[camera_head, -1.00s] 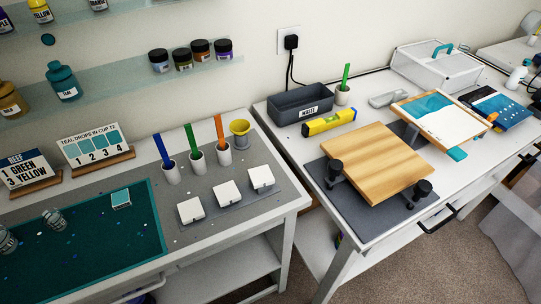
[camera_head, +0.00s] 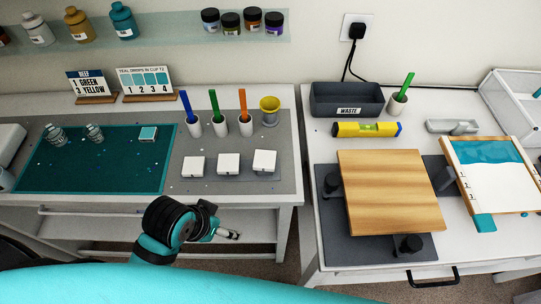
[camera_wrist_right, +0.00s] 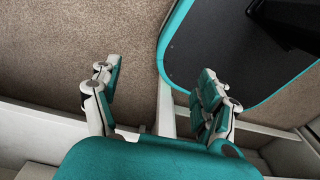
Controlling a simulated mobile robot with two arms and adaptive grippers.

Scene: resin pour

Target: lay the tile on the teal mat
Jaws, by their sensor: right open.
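A small tile (camera_head: 148,133) with a teal top and pale edges lies flat on the teal mat (camera_head: 95,178), near its upper right corner. The whole tile shows and no gripper touches it. One gripper (camera_head: 230,234) shows in the head view, in front of the left table and well below the tile. It is seen side-on, so its fingers' opening is unclear, and I cannot be sure which arm it belongs to. In the right wrist view my right gripper (camera_wrist_right: 158,85) is open and empty, with carpet and white furniture below it.
Two clear cups (camera_head: 95,133) stand on the mat's upper left part. Three white blocks (camera_head: 229,163) sit right of the mat, with holders of coloured sticks (camera_head: 219,126) behind. A wooden board (camera_head: 390,195) rests on the right table. A gap separates the tables.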

